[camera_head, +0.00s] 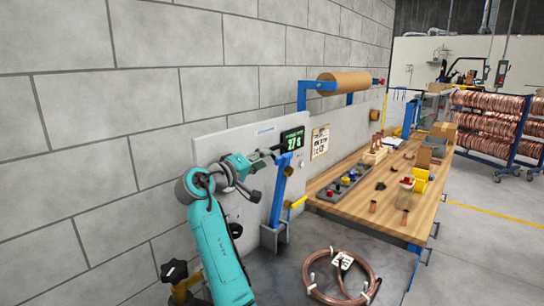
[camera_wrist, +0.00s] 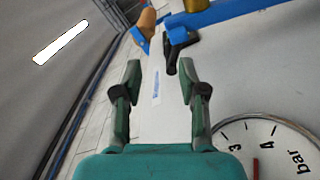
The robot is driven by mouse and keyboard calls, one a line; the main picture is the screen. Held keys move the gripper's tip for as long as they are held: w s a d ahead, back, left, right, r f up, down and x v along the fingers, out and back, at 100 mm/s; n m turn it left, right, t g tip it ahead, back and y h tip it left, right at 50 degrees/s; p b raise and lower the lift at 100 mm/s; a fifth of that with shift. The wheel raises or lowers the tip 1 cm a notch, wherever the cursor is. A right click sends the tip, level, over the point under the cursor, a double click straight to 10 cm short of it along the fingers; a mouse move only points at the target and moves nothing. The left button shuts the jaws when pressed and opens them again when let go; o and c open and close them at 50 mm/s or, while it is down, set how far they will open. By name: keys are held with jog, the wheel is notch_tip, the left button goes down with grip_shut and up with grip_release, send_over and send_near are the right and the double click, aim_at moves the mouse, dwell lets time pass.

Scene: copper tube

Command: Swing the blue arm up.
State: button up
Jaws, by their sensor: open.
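The blue arm (camera_head: 278,200) stands nearly upright, slightly tilted, in front of the grey panel, its foot at a grey block. A dark piece shows near its top, beside the display. My gripper (camera_head: 266,154) is at the upper end of the arm, left of the display; contact cannot be told there. In the wrist view my gripper (camera_wrist: 160,72) has its two fingers spread, with nothing between them. A black handle-like piece (camera_wrist: 178,40) lies just beyond the right fingertip, beside a blue bar (camera_wrist: 232,10) that may be the blue arm.
A green-digit display (camera_head: 292,140) is on the panel (camera_head: 215,140). A gauge marked bar (camera_wrist: 280,150) is close at lower right in the wrist view. A wooden bench (camera_head: 385,205) with parts stands right. A copper coil (camera_head: 318,290) lies in front. A brown roll (camera_head: 345,83) hangs above.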

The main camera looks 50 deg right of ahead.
jog(key=shift+a, duration=1.1)
jog(key=shift+s, duration=0.1)
